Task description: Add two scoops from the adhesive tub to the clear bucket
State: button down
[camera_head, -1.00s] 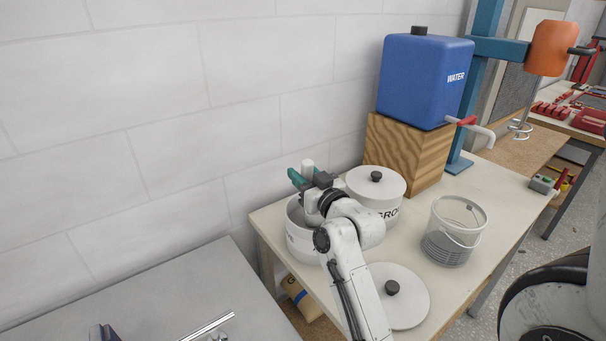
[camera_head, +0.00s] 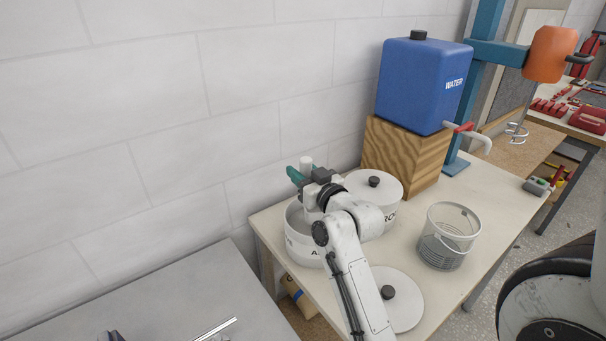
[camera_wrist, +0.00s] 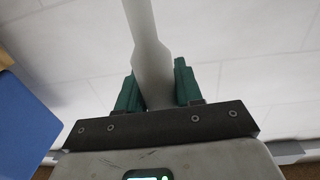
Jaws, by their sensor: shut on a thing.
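My gripper (camera_head: 304,172) is over the open white tub (camera_head: 304,247), whose label begins with "A". Its green fingers are shut on a pale handle, probably a scoop (camera_wrist: 148,55), which also shows as a white end in the head view (camera_head: 306,162). The lower part of the scoop is hidden by the tub wall and my arm, so I cannot tell what it holds. The clear bucket (camera_head: 447,240) stands upright to the right on the table, with a wire handle and ring markings. A round white lid (camera_head: 402,305) with a black knob lies in front of the tub.
A second white tub with its lid on (camera_head: 372,186) stands close beside the open tub. Behind it, a blue water container (camera_head: 420,85) with a tap sits on a wooden block (camera_head: 395,160). The table (camera_head: 480,195) is bare around the bucket.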

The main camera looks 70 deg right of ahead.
jog(key=shift+a+r+p, duration=0.1)
jog(key=shift+r+p, duration=1.7)
jog(key=shift+r, duration=0.8)
